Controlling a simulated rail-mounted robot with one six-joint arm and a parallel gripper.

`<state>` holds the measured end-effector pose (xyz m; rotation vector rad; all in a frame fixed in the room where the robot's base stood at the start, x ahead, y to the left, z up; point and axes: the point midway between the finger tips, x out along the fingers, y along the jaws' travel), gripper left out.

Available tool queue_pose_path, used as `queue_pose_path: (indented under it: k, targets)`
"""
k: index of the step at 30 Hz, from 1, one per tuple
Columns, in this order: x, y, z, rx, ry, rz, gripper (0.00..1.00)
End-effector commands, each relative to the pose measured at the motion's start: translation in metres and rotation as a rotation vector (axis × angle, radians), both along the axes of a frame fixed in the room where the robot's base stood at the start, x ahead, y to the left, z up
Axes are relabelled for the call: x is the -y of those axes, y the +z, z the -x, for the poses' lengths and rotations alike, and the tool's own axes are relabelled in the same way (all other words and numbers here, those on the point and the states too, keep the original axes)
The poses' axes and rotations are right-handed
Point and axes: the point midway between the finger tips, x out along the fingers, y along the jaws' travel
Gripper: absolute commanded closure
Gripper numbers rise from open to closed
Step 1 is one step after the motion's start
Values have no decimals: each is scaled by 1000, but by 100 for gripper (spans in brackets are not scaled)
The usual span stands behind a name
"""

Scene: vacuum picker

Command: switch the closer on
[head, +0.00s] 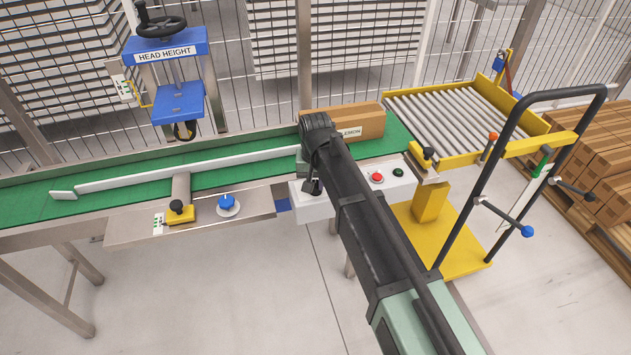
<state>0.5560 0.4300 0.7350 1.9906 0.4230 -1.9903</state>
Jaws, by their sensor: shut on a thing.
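The closer line stands ahead, with a green belt (110,193) and a blue head (180,103) marked HEAD HEIGHT. A white control box (346,195) sits on its front edge, with a red button (377,177) and a dark green button (398,173) to the right of my arm. My gripper (313,187) is at the left part of this box, pointing down, shut on a small control there. My wrist hides most of that control, so I cannot tell its shape or which way it is turned.
A cardboard box (362,122) lies on the belt behind my wrist. A blue knob (227,202) and a black knob on a yellow clamp (180,212) are on the front rail. A roller table (455,112) and a yellow cart with a black handle (490,180) stand right.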

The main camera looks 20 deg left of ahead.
Motion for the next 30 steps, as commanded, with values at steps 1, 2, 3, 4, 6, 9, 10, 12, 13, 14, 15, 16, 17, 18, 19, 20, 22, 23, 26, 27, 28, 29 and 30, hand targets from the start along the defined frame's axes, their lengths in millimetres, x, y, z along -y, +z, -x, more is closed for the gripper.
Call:
queue_pose_path:
  k: [1,2,3,4,6,9,10,12,13,14,15,16,17,18,19,20,22,23,26,27,28,29,30]
  targets:
    - [0,0,0,0,-25,0,100]
    - [0,0,0,0,-42,0,100]
    - [0,0,0,0,-60,0,100]
    - [0,0,0,0,-74,0,100]
    - [0,0,0,0,-100,0,100]
    - [0,0,0,0,-126,0,100]
    - [0,0,0,0,-132,0,100]
    - [0,0,0,0,-141,0,100]
    - [0,0,0,0,-143,0,100]
    - [0,0,0,0,-145,0,100]
    - [0,0,0,0,-147,0,100]
    - [0,0,0,0,-148,0,100]
    - [0,0,0,0,-148,0,100]
    - [0,0,0,0,-149,0,100]
    - [0,0,0,-1,-149,0,100]
    - [0,0,0,-1,-149,0,100]
    - [0,0,0,-1,-148,0,100]
    - [0,0,0,-1,-148,0,100]
    - [0,0,0,-1,-148,0,75]
    - [0,0,0,-1,-148,0,69]
    - [0,0,0,-1,-148,0,65]
    - [0,0,0,0,-148,0,60]
    - [0,0,0,0,-148,0,57]
